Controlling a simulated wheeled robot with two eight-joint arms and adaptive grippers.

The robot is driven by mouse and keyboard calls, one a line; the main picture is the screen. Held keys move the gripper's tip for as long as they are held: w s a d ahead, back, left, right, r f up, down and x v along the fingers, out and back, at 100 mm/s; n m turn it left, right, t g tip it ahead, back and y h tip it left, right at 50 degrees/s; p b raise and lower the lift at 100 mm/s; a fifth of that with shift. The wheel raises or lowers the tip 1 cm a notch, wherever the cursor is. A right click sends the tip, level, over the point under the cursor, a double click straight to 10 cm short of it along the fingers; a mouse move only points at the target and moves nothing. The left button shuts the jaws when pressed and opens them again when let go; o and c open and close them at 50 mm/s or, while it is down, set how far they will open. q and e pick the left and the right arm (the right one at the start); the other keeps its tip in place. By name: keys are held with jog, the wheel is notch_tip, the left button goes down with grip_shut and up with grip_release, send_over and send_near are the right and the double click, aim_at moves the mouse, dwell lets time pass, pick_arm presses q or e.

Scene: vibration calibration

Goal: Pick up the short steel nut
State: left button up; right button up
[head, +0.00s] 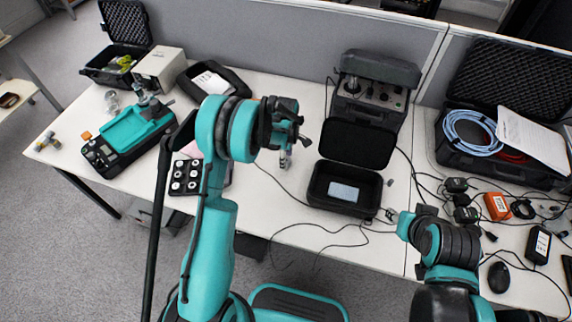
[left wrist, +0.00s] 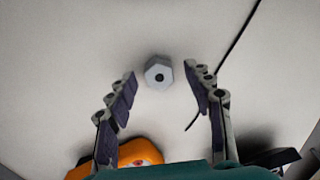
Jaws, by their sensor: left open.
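My left gripper (left wrist: 161,80) is open, with one finger on each side of the nut and a gap to both. Nothing is held between the fingers. In the head view my left gripper (head: 287,132) is over the middle of the table, pointing down. A small silvery piece (head: 284,160) shows just below it, too small to identify surely. My right arm shows at lower right, but its gripper cannot be made out.
An open black case (head: 319,193) stands right of the left gripper. A black tray with round pieces (head: 170,186) lies to its left. A thin dark cable (left wrist: 238,42) runs beside the nut. An orange object (left wrist: 140,152) shows low in the wrist view. Cables clutter the right table.

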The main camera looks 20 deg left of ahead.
pick_arm(q)
jog(key=shift+f, duration=0.65)
jog(key=shift+r, duration=0.1)
grip_shut()
